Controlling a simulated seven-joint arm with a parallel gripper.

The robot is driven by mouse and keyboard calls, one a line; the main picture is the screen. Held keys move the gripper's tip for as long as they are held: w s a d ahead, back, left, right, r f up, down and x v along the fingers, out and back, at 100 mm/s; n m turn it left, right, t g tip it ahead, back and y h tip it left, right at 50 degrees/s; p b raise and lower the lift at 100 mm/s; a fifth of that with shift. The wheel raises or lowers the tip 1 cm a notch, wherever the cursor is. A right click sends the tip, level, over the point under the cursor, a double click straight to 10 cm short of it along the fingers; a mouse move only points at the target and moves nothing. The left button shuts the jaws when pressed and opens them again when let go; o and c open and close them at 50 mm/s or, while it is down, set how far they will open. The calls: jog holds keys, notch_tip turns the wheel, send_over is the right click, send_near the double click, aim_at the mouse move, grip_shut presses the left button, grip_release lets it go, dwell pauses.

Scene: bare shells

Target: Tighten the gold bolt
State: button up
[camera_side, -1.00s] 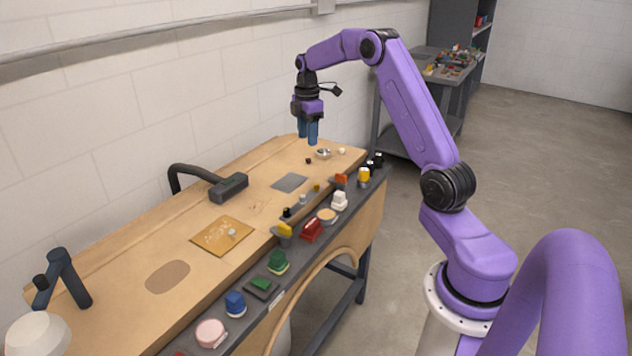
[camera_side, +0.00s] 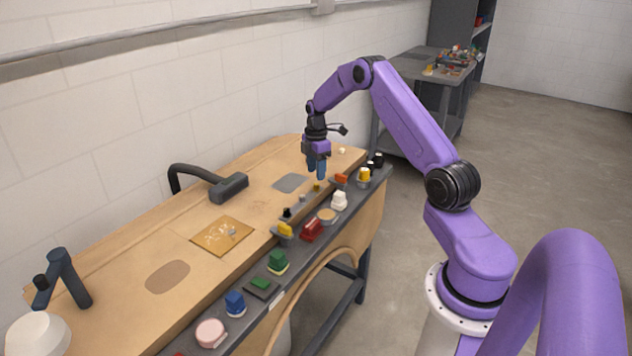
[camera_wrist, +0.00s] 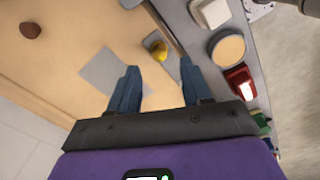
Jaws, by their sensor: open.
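The gold bolt (camera_side: 317,187) is a small yellow-gold piece on the bench, near a row of small pegs at the front edge. In the wrist view the gold bolt (camera_wrist: 157,48) shows its rounded head just beyond my fingertips, roughly between them. My gripper (camera_side: 316,173) points down above the bolt, with its blue fingers apart. The wrist view shows the open gripper (camera_wrist: 159,76) with nothing between the fingers. It looks close to the bolt but not around it; the exact height gap is hard to tell.
A grey patch (camera_side: 290,183) lies left of the bolt. Along the front ledge stand a white block (camera_side: 339,201), a tan disc (camera_side: 327,215), a red piece (camera_side: 312,230) and several other controls. A dark red knob (camera_wrist: 30,31) sits further back. A black-handled fixture (camera_side: 228,187) stands left.

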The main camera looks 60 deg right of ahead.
aim_at(316, 184)
jog(key=shift+f, duration=2.4)
grip_shut()
